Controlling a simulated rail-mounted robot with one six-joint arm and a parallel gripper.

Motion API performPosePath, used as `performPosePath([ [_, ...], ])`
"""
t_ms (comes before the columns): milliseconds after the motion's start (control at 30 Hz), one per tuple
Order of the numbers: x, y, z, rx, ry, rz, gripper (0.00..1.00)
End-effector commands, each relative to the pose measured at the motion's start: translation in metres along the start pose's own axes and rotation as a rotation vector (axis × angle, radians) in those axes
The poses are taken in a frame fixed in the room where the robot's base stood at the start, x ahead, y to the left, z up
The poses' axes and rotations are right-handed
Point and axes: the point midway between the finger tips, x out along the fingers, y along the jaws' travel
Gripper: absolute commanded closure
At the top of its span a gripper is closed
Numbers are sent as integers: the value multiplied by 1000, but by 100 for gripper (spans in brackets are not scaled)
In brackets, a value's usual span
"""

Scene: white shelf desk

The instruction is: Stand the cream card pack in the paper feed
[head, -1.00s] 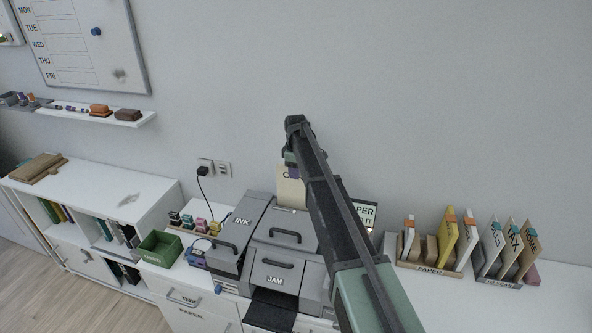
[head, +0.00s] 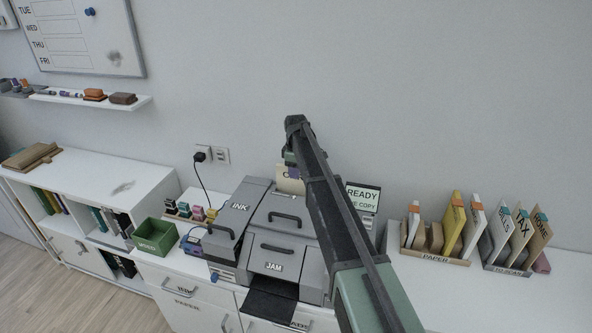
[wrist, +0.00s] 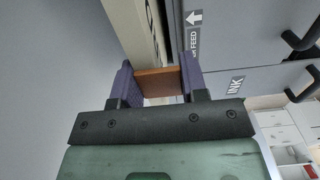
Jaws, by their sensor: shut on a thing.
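The cream card pack (head: 287,181) stands upright at the back of the grey printer (head: 284,215), partly hidden by my arm. In the wrist view the cream pack (wrist: 133,25) runs alongside the printer's grey side, by the label with an arrow and FEED. My gripper (wrist: 158,76) has its purple fingers on both sides of an orange-brown tab (wrist: 158,83) on the pack and is shut on it. The pack's lower edge and the feed slot are hidden. The printer screen (head: 362,196) reads READY and a partly covered line ending in COPY.
An INK unit (head: 240,207) stands left of the printer, with ink bottles (head: 190,209) and a green bin (head: 155,236) beyond. The PAPER rack (head: 440,258) and another file rack (head: 510,268) stand at the right. A cable hangs from the wall socket (head: 212,155).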

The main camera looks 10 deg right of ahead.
Motion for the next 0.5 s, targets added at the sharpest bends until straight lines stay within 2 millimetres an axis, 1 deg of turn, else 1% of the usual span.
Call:
performPosePath([
  [267, 1, 0, 0, 0, 0, 0, 81],
  [300, 1, 0, 0, 0, 0, 0, 54],
  [433, 1, 0, 0, 0, 0, 0, 34],
  [467, 1, 0, 0, 0, 0, 0, 30],
  [500, 1, 0, 0, 0, 0, 0, 30],
])
